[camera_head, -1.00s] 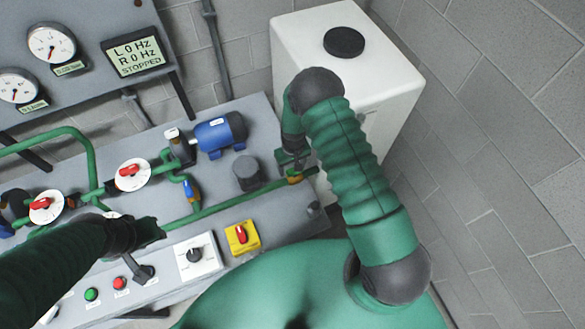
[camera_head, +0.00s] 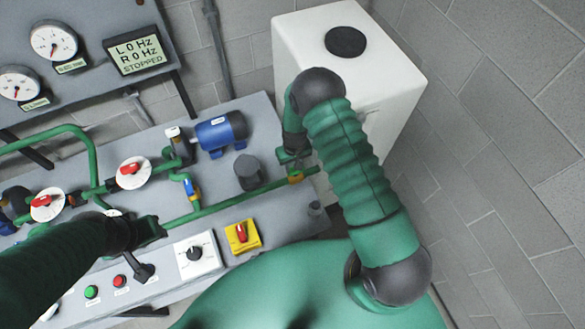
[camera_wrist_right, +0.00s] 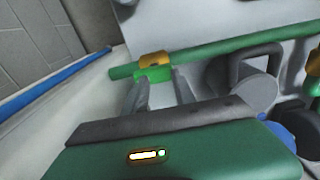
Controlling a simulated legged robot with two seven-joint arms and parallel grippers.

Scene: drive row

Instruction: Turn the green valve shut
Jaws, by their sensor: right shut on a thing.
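The green valve has a brass body (camera_wrist_right: 156,60) on a green pipe in the right wrist view, with a bright green handle (camera_wrist_right: 154,75) just below it. The brass body also shows in the head view (camera_head: 296,179), at the right end of the panel. My right gripper (camera_wrist_right: 161,84) is shut on the green handle, with one finger on each side. In the head view my right gripper (camera_head: 292,156) is small and partly hidden by its own arm. My left gripper (camera_head: 150,228) is dark and hangs over the panel at the left; its jaws are not clear.
A white tank (camera_head: 390,100) stands behind my right arm. A grey round part (camera_head: 248,173) and a blue motor (camera_head: 220,133) sit left of the valve. A yellow plate with a red knob (camera_head: 242,236) lies nearer. The display (camera_head: 138,56) reads STOPPED.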

